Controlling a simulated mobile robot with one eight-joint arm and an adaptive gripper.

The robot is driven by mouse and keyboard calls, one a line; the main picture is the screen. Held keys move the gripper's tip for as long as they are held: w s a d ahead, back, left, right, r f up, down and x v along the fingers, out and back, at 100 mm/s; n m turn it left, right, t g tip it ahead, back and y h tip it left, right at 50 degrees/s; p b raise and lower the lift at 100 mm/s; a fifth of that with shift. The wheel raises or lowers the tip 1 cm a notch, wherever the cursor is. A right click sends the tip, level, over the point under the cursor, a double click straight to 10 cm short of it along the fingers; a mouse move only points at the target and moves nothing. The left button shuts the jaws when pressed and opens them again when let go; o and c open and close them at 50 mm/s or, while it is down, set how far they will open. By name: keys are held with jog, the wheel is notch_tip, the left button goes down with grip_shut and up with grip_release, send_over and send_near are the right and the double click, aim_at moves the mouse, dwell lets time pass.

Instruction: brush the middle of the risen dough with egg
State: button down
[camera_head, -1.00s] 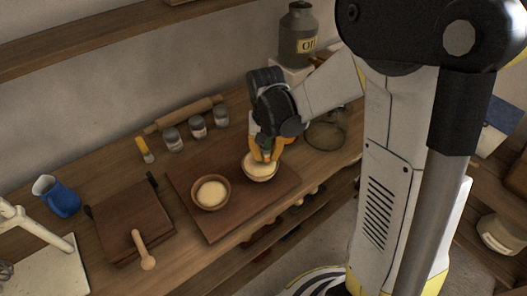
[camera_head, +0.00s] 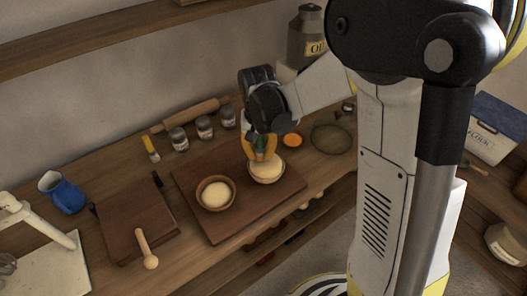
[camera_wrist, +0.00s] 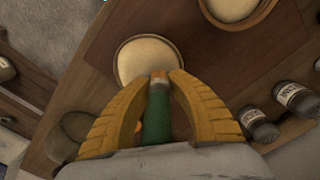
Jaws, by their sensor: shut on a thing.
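My gripper (camera_head: 260,153) has yellow fingers shut on a green-handled brush (camera_wrist: 157,118). In the wrist view, the gripper (camera_wrist: 160,85) and the brush's orange-brown tip are at the near edge of a pale, rounded dough (camera_wrist: 148,58) in a round basket. That dough (camera_head: 267,166) is in the right-hand basket (camera_head: 266,182) on the board in the head view. I cannot tell whether the brush touches it. A second pale dough (camera_head: 215,194) sits in the left basket (camera_head: 203,206). A small dish of orange egg (camera_head: 292,140) stands right of the gripper.
The baskets share a dark board (camera_head: 230,228). A rolling pin (camera_head: 190,115) and several jars (camera_head: 204,127) stand behind. A round sieve-like thing (camera_head: 331,139) is at right.

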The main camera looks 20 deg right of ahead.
aim_at(267, 167)
jog(key=shift+s+d, duration=0.3)
jog(key=shift+s, duration=0.45)
jog(key=shift+s+d, duration=0.25)
jog(key=shift+s, duration=0.5)
jog(key=shift+f, duration=0.15)
jog(key=shift+w+a+f+b, duration=0.1)
jog(key=shift+w+a+b, duration=0.2)
jog(key=shift+w, duration=0.5)
jog(key=shift+w+a+b, duration=0.2)
jog(key=shift+w+b, duration=0.1)
jog(key=shift+w, duration=0.5)
jog(key=shift+s+d, duration=0.3)
jog(key=shift+s, duration=0.5)
jog(key=shift+s+d, duration=0.25)
jog(key=shift+s, duration=0.55)
jog(key=shift+r+p, duration=2.2)
jog(key=shift+r, duration=0.8)
